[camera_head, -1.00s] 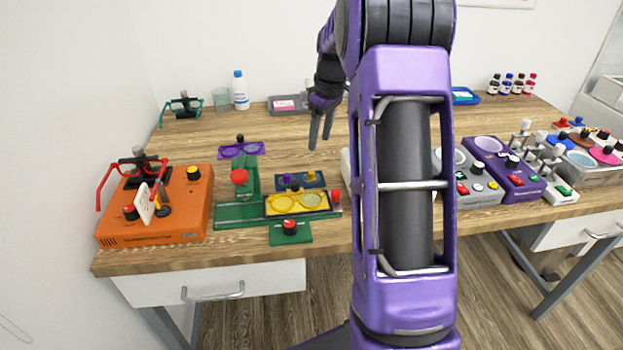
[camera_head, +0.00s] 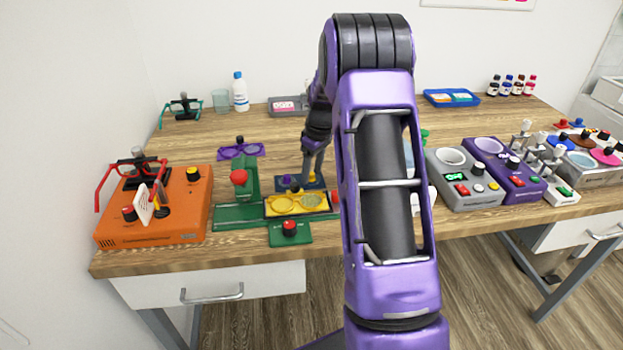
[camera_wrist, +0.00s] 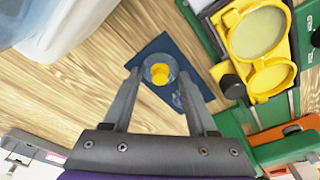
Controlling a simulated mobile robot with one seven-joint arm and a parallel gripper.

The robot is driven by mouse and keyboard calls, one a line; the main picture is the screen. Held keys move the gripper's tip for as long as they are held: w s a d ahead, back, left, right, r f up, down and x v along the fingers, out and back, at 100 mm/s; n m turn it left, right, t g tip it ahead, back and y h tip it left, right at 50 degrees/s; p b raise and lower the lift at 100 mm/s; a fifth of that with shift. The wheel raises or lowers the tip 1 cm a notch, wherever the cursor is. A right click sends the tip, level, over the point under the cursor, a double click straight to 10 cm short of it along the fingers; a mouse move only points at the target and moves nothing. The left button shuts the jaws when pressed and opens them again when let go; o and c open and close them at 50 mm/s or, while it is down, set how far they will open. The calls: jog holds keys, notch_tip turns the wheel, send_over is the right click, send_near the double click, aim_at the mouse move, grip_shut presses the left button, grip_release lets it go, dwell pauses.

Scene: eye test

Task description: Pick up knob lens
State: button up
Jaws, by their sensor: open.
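The knob lens (camera_wrist: 159,73) is a clear round disc with a yellow knob on top. It rests on a dark blue plate (camera_wrist: 160,45), which also shows in the head view (camera_head: 296,185). My gripper (camera_wrist: 159,79) is open, with one finger on each side of the lens in the wrist view. I cannot tell whether the fingers touch it or how far above the plate they are. In the head view my gripper (camera_head: 312,182) points down at the right part of the plate and hides the lens.
Beside the plate is a green device (camera_head: 240,211) with a yellow spectacle frame (camera_head: 297,204). An orange box (camera_head: 183,220) stands at left. A grey device (camera_head: 465,189) and a purple device (camera_head: 512,182) stand at right. Bare wood lies behind the plate.

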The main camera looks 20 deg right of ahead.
grip_shut()
jog(key=shift+r, duration=0.1)
dwell(0.3)
